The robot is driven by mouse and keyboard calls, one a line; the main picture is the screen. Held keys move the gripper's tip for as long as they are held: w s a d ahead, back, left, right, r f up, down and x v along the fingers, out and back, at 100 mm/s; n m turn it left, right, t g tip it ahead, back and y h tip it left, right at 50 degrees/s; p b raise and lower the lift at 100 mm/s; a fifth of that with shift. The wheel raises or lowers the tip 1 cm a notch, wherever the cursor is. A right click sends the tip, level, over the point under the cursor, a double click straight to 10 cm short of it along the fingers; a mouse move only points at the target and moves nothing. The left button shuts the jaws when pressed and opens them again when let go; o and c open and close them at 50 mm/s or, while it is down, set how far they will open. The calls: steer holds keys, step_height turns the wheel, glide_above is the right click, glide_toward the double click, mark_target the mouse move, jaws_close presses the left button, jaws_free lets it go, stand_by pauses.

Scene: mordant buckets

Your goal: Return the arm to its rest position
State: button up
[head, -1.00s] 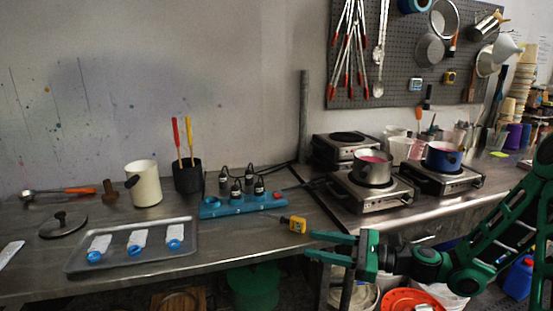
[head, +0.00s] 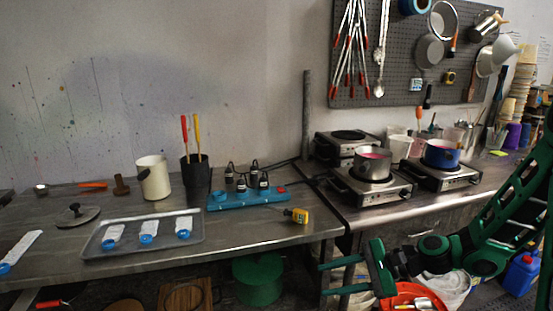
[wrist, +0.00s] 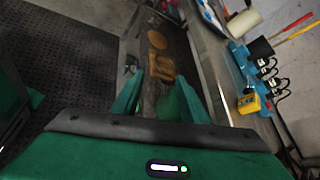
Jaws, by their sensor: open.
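My gripper (head: 326,279) is green, open and empty. In the head view it is at the lower right, its two fingers pointing left, below the front edge of the metal bench. My green arm comes in from the right edge. In the wrist view the spread fingers (wrist: 160,80) have nothing between them except the blurred lower shelf and floor beyond. The bench edge and its items lie to the right there.
The bench holds a tray (head: 100,252) with blue-ended white strips, a blue power strip (head: 240,200), a yellow device (head: 297,215) and hot plates (head: 375,190) with pots. An orange-red bucket (head: 398,303) stands below my gripper. A green bucket (head: 258,282) is under the bench.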

steer(key=s+d+n+g+h, duration=0.2)
steer(key=s+d+n+h, duration=0.6)
steer(key=d, duration=0.8)
steer(key=s+d+r+h, duration=0.2)
steer(key=s+d+r, duration=0.3)
steer(key=s, duration=0.4)
steer(key=s+d+r+h, duration=0.2)
steer(key=s+d+r, duration=0.2)
steer(key=s+d, duration=0.2)
steer(key=s, duration=0.2)
steer(key=shift+s+r+g, duration=0.3)
steer(key=shift+s+r, duration=0.05)
steer(key=shift+r, duration=0.05)
steer(key=shift+w+f+h, duration=0.25)
steer(key=shift+w+h, duration=0.05)
steer(key=shift+w, duration=0.35)
